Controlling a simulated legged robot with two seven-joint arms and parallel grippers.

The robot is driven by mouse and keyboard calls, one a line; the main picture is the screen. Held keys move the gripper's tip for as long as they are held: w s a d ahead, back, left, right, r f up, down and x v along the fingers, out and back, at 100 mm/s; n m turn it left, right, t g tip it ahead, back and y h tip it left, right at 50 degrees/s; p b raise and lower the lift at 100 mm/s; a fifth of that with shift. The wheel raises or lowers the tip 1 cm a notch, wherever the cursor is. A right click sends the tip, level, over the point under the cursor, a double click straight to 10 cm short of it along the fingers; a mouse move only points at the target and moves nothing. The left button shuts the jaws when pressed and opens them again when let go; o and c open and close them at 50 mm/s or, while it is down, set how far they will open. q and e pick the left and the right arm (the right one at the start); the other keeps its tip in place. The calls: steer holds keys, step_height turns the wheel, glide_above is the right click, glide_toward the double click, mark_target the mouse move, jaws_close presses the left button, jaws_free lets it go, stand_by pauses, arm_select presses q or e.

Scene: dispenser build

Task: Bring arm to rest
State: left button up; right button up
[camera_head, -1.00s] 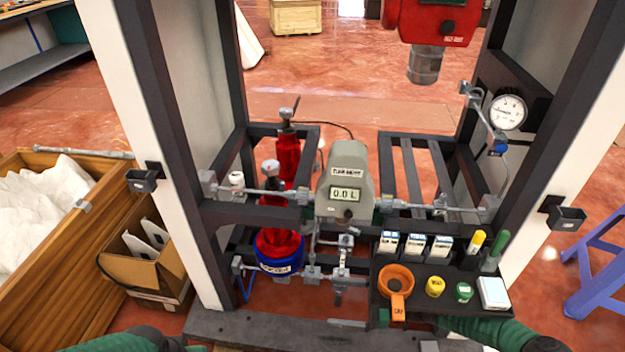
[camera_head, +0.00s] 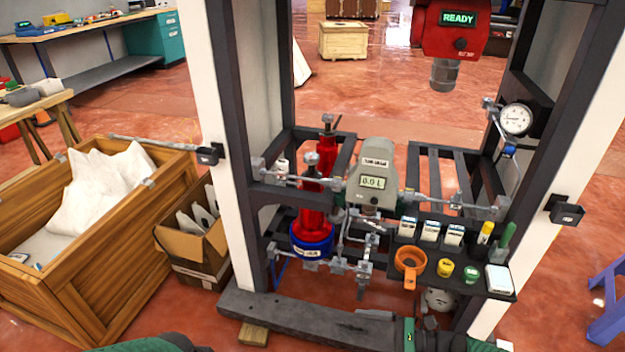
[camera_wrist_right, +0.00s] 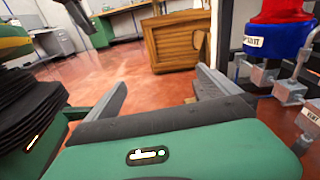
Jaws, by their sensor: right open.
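My right gripper shows in the right wrist view (camera_wrist_right: 160,88), with its two grey fingers wide apart and nothing between them. It points toward a wooden crate across open floor. In the head view, part of my right arm (camera_head: 410,335) shows low at the bottom edge, in front of the dispenser frame's dark base beam (camera_head: 300,318). A bit of my left arm (camera_head: 145,343) shows at the bottom left; its jaws are out of view.
The shelf (camera_head: 440,278) with an orange ring, caps and small boxes hangs above my right arm. Red and blue fittings (camera_head: 312,240) stand mid-frame, beside the right gripper in the wrist view. A wooden crate (camera_head: 150,262) and cardboard box (camera_head: 190,250) stand left.

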steer(key=s+f+n+g+h+p, duration=0.1)
steer(key=s+n+g+h+p, duration=0.1)
steer(key=s+n+g+h, duration=0.7)
steer(key=s+d+r+n+t+h+p, duration=0.1)
steer(key=s+d+r+n+t+h, duration=0.35)
steer(key=r+n+h, duration=0.2)
arm_select(q)
steer(key=w+p+v, duration=0.3)
steer(key=p+v, duration=1)
steer(key=w+r+p+v, duration=0.1)
steer(key=w+p+v, duration=0.2)
steer(key=p+v, duration=1)
steer(key=w+r+p+v, duration=0.1)
steer(key=w+p+v, duration=0.2)
steer(key=p+v, duration=1)
steer(key=shift+w+r, duration=0.5)
steer(key=shift+r, duration=0.45)
arm_select(e)
step_height(320, 180, up, 47)
steer(key=s+d+n+t+h, duration=0.1)
steer(key=n+t, duration=0.2)
steer(key=n, duration=0.1)
steer(key=shift+s+d, duration=0.2)
steer(key=shift+d, duration=0.2)
steer(key=shift+n+t+h, duration=0.25)
